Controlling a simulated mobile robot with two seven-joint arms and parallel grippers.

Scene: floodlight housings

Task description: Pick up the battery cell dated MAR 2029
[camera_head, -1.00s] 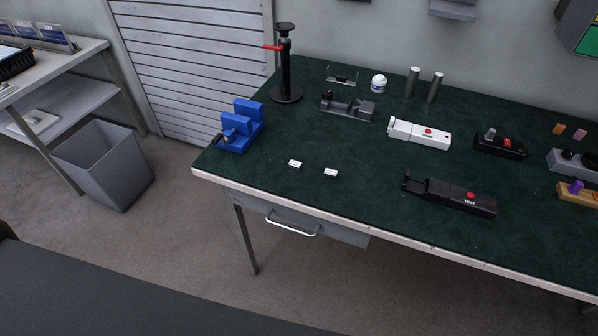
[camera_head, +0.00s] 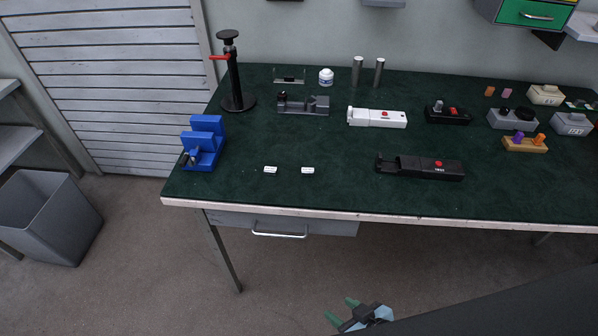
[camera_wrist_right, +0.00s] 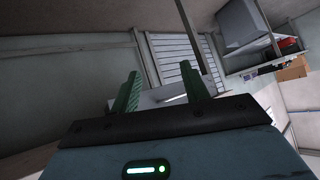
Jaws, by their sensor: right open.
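Two upright silver cylinders, a left one (camera_head: 357,71) and a right one (camera_head: 379,73), stand at the back of the green bench top (camera_head: 230,180). Two small white blocks, a left one (camera_head: 270,170) and a right one (camera_head: 308,170), lie near its front edge with tiny dark markings. No date is readable, and I cannot tell which thing is the MAR 2029 cell. My right gripper (camera_head: 343,309) is low in front of the bench, well apart from everything on it. Its green fingers are spread and empty in the right wrist view (camera_wrist_right: 160,88). My left gripper is out of view.
A blue vise (camera_head: 204,146) and a black stand with a red lever (camera_head: 234,80) are at the bench's left. A white device (camera_head: 377,117) and black devices (camera_head: 425,168) (camera_head: 447,114) lie mid-bench. A grey bin (camera_head: 45,215) stands on the floor at left.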

